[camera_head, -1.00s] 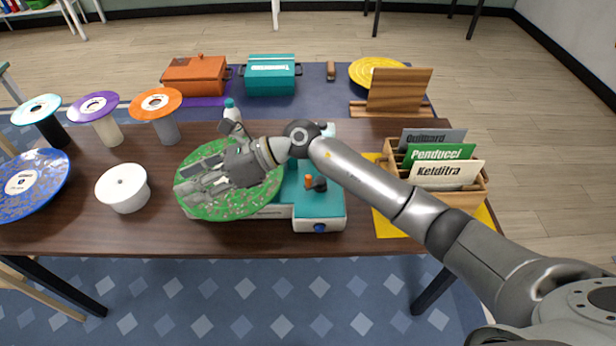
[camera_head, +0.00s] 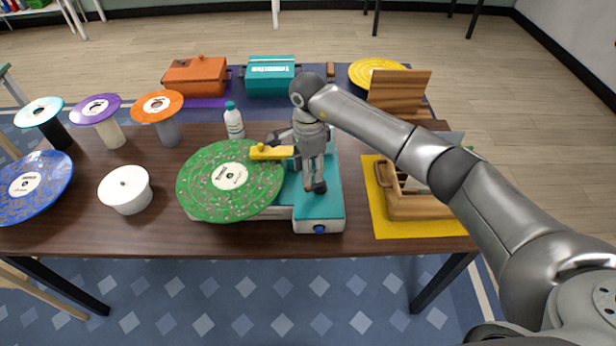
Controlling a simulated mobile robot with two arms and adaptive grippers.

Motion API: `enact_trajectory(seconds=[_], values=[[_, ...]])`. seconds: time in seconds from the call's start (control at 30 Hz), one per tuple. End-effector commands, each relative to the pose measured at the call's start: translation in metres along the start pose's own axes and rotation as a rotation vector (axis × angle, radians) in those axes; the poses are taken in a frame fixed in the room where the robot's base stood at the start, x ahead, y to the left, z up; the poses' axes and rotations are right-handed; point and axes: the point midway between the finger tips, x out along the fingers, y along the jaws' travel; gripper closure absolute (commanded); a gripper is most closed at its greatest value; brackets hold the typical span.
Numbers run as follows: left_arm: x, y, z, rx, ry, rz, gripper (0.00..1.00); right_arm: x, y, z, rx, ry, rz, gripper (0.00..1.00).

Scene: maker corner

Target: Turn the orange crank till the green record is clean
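The green record (camera_head: 215,197) lies flat on the left of a teal and white machine (camera_head: 322,213). Many pale specks cover its green surface around the white label. A yellow bar (camera_head: 272,153) with a small knob reaches over the record's right edge. My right gripper (camera_head: 316,187) points down over the teal top of the machine, right of the record. The orange crank does not show; the gripper covers the place where it stood. Whether the fingers are shut on it cannot be made out. My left gripper is not in view.
A white bottle (camera_head: 234,122) stands behind the record, and a white round tub (camera_head: 126,191) at its left. A blue record (camera_head: 30,186) and several disc-topped stands are further left. A wooden crate (camera_head: 415,207) on a yellow mat (camera_head: 383,226) is at the right, partly under my arm.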

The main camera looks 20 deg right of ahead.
Motion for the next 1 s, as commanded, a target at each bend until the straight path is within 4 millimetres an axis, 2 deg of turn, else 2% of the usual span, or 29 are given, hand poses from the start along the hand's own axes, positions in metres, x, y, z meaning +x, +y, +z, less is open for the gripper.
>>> enact_trajectory(seconds=[0.1, 0.3, 0.67, 0.93, 1.0], values=[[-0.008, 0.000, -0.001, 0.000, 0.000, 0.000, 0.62, 0.020, 0.001, 0.001, 0.001, -0.002, 0.004, 0.62], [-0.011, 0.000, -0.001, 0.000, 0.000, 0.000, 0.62, 0.042, 0.000, 0.001, 0.001, -0.002, -0.001, 0.62], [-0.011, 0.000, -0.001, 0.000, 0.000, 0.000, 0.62, 0.048, 0.000, 0.001, 0.001, -0.002, -0.001, 0.62], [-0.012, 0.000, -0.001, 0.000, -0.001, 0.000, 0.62, 0.048, 0.000, 0.000, 0.001, -0.002, -0.001, 0.96], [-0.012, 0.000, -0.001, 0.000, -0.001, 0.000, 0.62, 0.048, 0.000, 0.001, 0.001, -0.002, -0.001, 1.00]])
